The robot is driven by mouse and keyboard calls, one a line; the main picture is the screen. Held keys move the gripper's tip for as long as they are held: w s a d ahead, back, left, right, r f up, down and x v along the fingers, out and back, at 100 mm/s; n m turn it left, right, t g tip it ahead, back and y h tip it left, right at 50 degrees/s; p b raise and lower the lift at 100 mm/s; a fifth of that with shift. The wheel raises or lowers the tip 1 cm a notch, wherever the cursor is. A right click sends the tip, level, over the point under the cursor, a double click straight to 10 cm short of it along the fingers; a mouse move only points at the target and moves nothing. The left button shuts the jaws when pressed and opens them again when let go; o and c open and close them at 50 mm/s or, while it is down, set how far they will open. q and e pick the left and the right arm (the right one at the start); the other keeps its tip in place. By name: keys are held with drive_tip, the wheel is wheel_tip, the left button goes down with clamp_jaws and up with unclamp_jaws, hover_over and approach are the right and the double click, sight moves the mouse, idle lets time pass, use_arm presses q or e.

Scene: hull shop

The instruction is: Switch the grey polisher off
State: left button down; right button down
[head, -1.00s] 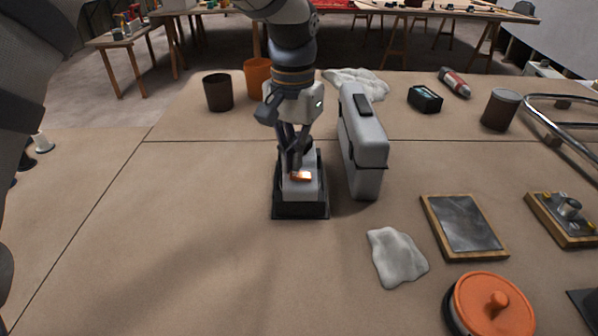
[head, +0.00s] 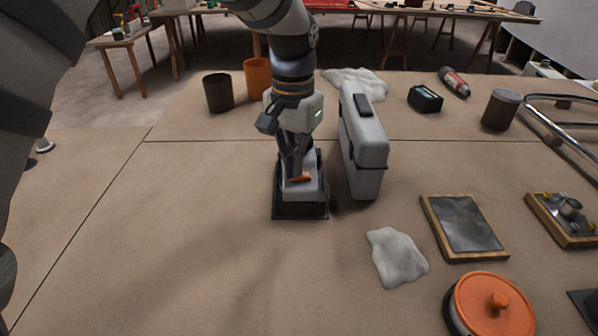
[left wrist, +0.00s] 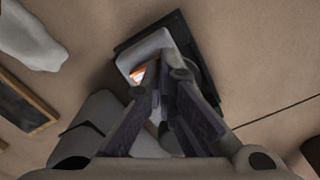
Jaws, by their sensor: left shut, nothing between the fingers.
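A light grey unit (head: 312,186) with a black tray-like base (head: 301,210) stands upright on the bench; I cannot tell whether it is the polisher itself or its switch box. An orange switch (head: 301,178) on its top looks unlit in the head view. In the left wrist view the switch (left wrist: 137,75) shows orange with a pale patch. My left gripper (head: 290,176) is shut and empty, pointing down over the unit, with its tips right beside the switch. I cannot tell whether they touch it. The fingers hide part of the unit's top. My right gripper is not in view.
A tall grey case (head: 364,160) stands close on the right of the unit. A white cloth (head: 397,256), a framed dark plate (head: 462,224) and an orange round lid with a knob (head: 494,306) lie nearer right. Two cups (head: 218,93) stand behind. The bench's left side is clear.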

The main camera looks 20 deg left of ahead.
use_arm(q)
drive_tip(key=shift+f, duration=0.15)
drive_tip(key=shift+r+p, duration=0.45)
drive_tip(key=shift+r, duration=3.05)
